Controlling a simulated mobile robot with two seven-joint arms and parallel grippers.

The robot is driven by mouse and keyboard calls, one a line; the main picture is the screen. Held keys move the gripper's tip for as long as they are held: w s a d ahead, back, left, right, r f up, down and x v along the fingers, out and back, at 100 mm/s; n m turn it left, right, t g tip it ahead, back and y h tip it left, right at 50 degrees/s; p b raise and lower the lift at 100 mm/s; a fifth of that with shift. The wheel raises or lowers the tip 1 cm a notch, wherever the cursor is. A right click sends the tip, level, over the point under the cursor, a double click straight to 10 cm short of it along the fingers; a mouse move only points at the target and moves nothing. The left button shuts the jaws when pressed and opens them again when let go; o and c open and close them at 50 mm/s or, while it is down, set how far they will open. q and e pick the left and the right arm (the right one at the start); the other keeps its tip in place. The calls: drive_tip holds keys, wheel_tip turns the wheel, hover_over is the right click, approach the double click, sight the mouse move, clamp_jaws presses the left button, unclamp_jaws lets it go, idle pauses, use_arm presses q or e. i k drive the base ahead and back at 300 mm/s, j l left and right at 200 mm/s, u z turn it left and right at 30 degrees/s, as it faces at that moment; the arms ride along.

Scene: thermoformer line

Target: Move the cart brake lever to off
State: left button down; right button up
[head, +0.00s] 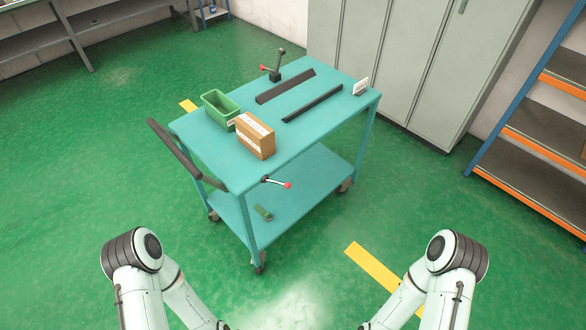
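The teal cart (208,151) stands in the middle of the head view, with a dark push handle (174,153) at its left end. A short lever with a silver rod and a red tip, which looks like the brake lever (277,182), sticks out at the near side just below the top shelf. It points right and slightly down. No on or off marking is readable. My two arms come in at the bottom left and bottom right, well short of the cart. Both grippers are outside the picture.
The cart top carries a green bin (220,108), a cardboard box (256,137), dark bars (286,86), a red-tipped clamp-like device (274,70) and a small white sign (361,86). A small green item (263,212) lies on the lower shelf. Grey cabinets stand behind. Floor before the cart is clear.

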sight(287, 184)
drive_tip(key=i+l+u, duration=0.1)
drive_tip(key=i+l, duration=0.3)
drive_tip(key=l, duration=0.2)
drive_tip(key=i+l+u, duration=0.15)
drive_tip(key=l, duration=0.2)
drive_tip(key=i+j, duration=0.05)
